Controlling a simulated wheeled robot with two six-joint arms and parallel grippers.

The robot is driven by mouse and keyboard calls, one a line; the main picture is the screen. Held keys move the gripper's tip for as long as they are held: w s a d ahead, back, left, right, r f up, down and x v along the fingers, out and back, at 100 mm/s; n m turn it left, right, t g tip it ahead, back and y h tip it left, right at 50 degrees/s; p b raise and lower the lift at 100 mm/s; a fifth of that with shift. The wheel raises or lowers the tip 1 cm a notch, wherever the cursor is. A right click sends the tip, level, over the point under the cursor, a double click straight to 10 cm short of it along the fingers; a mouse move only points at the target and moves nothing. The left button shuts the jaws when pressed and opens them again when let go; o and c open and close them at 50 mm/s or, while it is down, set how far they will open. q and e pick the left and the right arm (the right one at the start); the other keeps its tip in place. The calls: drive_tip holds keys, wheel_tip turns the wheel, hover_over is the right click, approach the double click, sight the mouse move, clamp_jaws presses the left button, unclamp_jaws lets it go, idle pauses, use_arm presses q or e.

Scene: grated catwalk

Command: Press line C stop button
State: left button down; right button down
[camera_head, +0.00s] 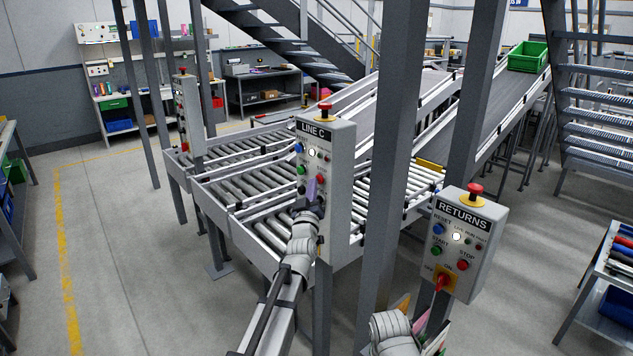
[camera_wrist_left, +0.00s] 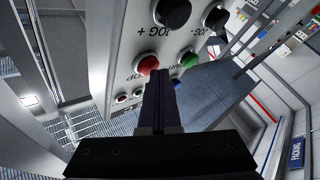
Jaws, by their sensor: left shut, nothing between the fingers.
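The LINE C panel (camera_head: 325,165) is a grey box on a post, with a blue button, a lit white lamp, a green button and a red stop button (camera_head: 320,180). A red mushroom button on yellow tops it. My left gripper (camera_head: 312,188) is shut and empty in front of the panel face, just left of and below the stop button. In the left wrist view the panel appears upside down; the fingertips (camera_wrist_left: 160,73) are beside the red button (camera_wrist_left: 147,65), with the green button (camera_wrist_left: 190,60) to their right. I cannot tell whether they touch the panel.
A similar RETURNS panel (camera_head: 460,240) stands at the right. A thick grey post (camera_head: 395,150) rises just right of the LINE C panel. Roller conveyors (camera_head: 260,170) lie behind it. Open floor (camera_head: 120,240) is at the left.

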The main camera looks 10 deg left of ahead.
use_arm(q)
drive_tip(key=shift+s+a, duration=0.55)
drive_tip(key=shift+s, duration=0.2)
drive_tip(key=shift+s+a, duration=0.8)
drive_tip(key=shift+s, duration=0.2)
drive_tip(key=shift+s+a, duration=0.75)
drive_tip(key=shift+s, duration=0.25)
drive_tip(key=s+d+f+m+g+h+b, duration=0.1)
drive_tip(key=s+d+f+m+g, duration=0.35)
drive_tip(key=f, duration=0.55)
drive_tip(key=s+d+f+m+g+h, duration=0.1)
drive_tip(key=s+d+f+g+h, duration=0.15)
drive_tip(key=d+f+g, duration=0.45)
drive_tip(key=s+d+f+m+g+y, duration=0.1)
drive_tip(key=s+d+f+g, duration=0.1)
drive_tip(key=s, duration=0.7)
drive_tip(key=s+d+f+m+g+y+b, duration=0.1)
drive_tip(key=s+d+f+m+g, duration=0.1)
drive_tip(key=s+f+g, duration=0.3)
drive_tip(key=s+d+f+m+g+y, duration=0.1)
drive_tip(key=s+f+m+g, duration=0.1)
drive_tip(key=s+f, duration=0.5)
drive_tip(key=s+g, duration=0.1)
drive_tip(key=s, duration=0.5)
drive_tip(key=shift+d, duration=0.4)
drive_tip(key=c, duration=1.6)
unclamp_jaws()
